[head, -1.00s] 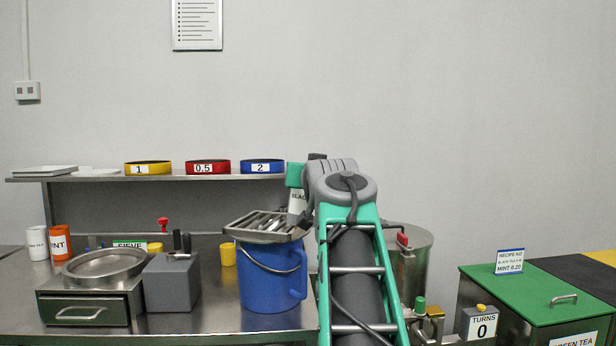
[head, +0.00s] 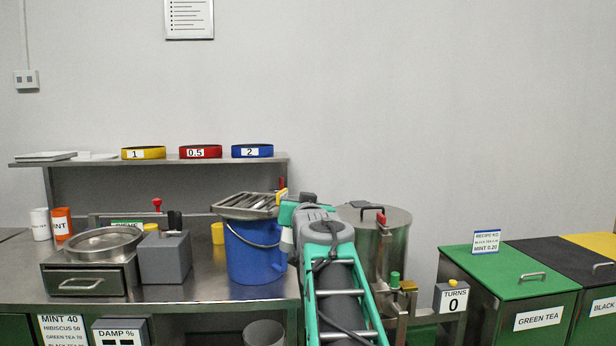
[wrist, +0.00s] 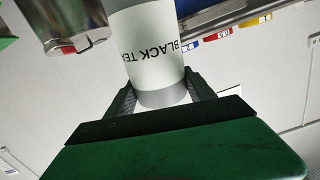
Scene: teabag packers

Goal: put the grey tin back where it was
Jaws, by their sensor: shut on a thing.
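A pale grey tin lettered BLACK TEA (wrist: 150,50) is between the fingers of my gripper (wrist: 160,92) in the wrist view. The gripper is shut on it, and the tin's darker grey end band sits between the fingers. In the head view, my gripper (head: 287,222) is just right of the blue bucket (head: 252,262), and my arm hides most of the tin. A white tin (head: 40,224) and an orange MINT tin (head: 62,225) stand at the left end of the steel bench (head: 205,287).
A steel drum (head: 385,250) stands right of my arm. A grey block (head: 164,260), a sieve pan (head: 103,242) and a yellow cup (head: 218,234) are on the bench. A shelf (head: 110,160) with sieve rings runs behind.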

